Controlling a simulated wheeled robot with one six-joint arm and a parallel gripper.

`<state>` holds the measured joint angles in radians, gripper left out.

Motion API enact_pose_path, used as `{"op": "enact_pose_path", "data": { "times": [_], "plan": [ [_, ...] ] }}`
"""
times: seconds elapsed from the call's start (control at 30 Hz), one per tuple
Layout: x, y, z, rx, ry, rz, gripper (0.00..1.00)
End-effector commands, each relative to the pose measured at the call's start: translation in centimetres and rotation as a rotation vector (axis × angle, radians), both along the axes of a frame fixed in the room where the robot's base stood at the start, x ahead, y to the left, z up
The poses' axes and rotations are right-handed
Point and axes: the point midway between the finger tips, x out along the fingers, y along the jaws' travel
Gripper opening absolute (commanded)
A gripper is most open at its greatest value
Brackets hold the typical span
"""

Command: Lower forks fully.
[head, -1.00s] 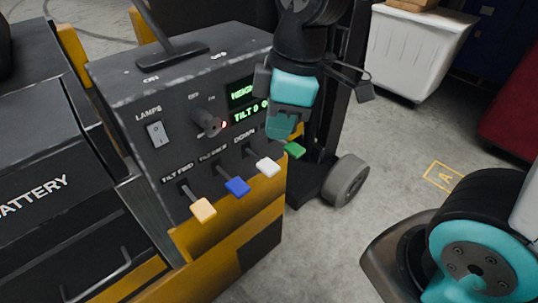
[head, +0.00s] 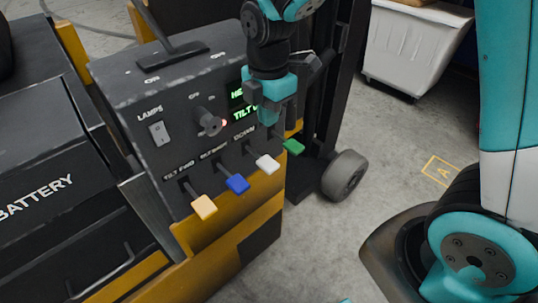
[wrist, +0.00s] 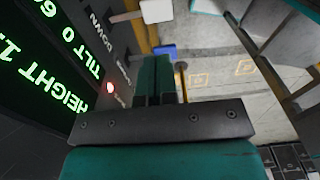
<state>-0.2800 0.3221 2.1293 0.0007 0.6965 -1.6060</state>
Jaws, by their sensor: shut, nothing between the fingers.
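The control panel (head: 185,115) on the forklift has a row of coloured levers. The white lever (head: 267,165) sits under the DOWN label. It also shows at the top of the wrist view (wrist: 157,11). The blue lever (head: 238,184) and the orange lever (head: 204,207), labelled TILT FWD, are to its left. The green lever (head: 293,147) is to its right, its label hidden. My gripper (head: 270,121) is shut and empty, in front of the display above the white and green levers, apart from the white knob.
The lamps switch (head: 157,133) and a dark rotary knob (head: 208,122) are left of my gripper. The black mast (head: 345,75) stands close on the right. A white tote (head: 415,50) stands behind on open grey floor.

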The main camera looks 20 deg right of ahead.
Motion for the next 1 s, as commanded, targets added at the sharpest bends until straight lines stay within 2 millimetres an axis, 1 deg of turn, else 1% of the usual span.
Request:
{"op": "enact_pose_path", "data": {
  "times": [0.3,0.4,0.5,0.6,0.7,1.0],
  "plan": [
    [-0.2,0.0,-6.7,-0.001,0.006,-0.001,0.0],
    [-0.2,0.0,-8.7,-0.001,0.006,-0.001,0.0],
    [-0.2,0.0,-10.2,0.0,0.004,-0.001,0.0],
    [-0.1,0.0,-11.3,-0.001,0.002,-0.001,0.0],
    [-0.1,0.0,-12.0,0.0,0.001,-0.001,0.0],
    [-0.1,0.0,-12.3,0.0,-0.001,-0.001,0.0]
  ]
}}
